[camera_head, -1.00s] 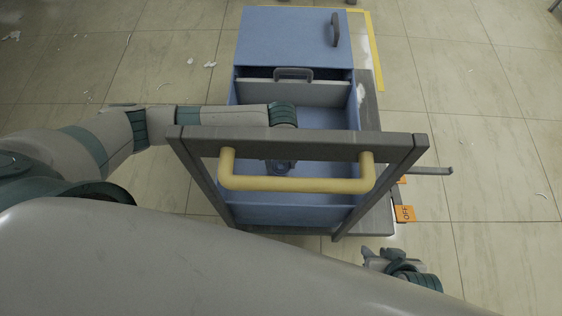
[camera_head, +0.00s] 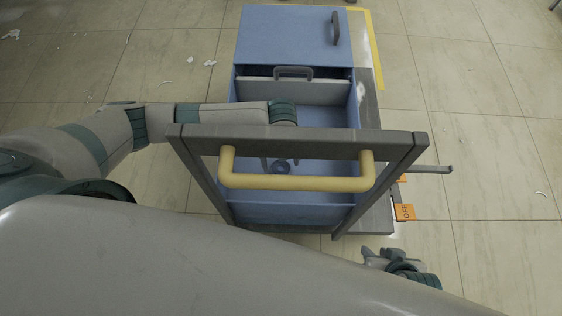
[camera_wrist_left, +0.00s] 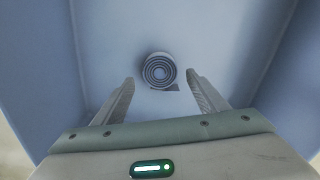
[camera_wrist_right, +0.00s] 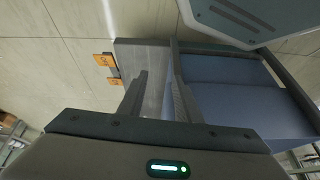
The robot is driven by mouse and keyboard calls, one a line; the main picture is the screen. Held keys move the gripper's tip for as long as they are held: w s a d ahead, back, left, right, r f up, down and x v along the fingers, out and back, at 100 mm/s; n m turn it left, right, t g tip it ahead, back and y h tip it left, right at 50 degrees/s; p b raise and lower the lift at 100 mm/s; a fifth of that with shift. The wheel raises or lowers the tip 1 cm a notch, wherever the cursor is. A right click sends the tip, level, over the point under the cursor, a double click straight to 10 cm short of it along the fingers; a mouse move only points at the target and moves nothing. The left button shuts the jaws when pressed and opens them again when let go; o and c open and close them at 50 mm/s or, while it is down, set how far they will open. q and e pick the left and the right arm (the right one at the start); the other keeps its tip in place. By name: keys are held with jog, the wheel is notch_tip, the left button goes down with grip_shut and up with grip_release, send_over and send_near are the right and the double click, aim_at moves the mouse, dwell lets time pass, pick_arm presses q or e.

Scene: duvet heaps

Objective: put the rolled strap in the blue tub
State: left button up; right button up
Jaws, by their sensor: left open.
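The rolled strap (camera_head: 281,168) is a small dark blue-grey coil inside the blue tub (camera_head: 322,117). In the left wrist view the coil (camera_wrist_left: 159,72) shows its spiral end, with a shadow beside it on the tub floor. My left gripper (camera_head: 280,161) reaches down into the tub. Its fingers are open, one on either side of the coil, with gaps between them and it. My right gripper (camera_head: 376,254) is outside the tub, near the cart's front right corner. In the right wrist view its fingers (camera_wrist_right: 161,77) are apart and empty.
The cart's grey frame with a yellow handle (camera_head: 297,184) crosses above the tub's near part. A grey panel with a handle (camera_head: 293,74) and a blue lid (camera_head: 285,35) lie behind. Orange tags (camera_head: 404,212) are at the right. Tiled floor surrounds the cart.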

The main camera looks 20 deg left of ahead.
aim_at(281, 169)
pick_arm(q)
notch_tip(281, 169, up, 12)
jog(key=p, duration=0.1)
jog(key=shift+p, duration=0.4)
pick_arm(e)
jog(key=shift+s+d+r+g+h, duration=0.1)
jog(key=shift+s+d+g+h, duration=0.2)
jog(key=shift+d, duration=0.35)
jog(key=shift+s+d+r+g+h, duration=0.1)
jog(key=shift+s+d+g+h, duration=0.1)
jog(key=shift+s+d+g, duration=0.3)
jog(key=shift+w, duration=0.15)
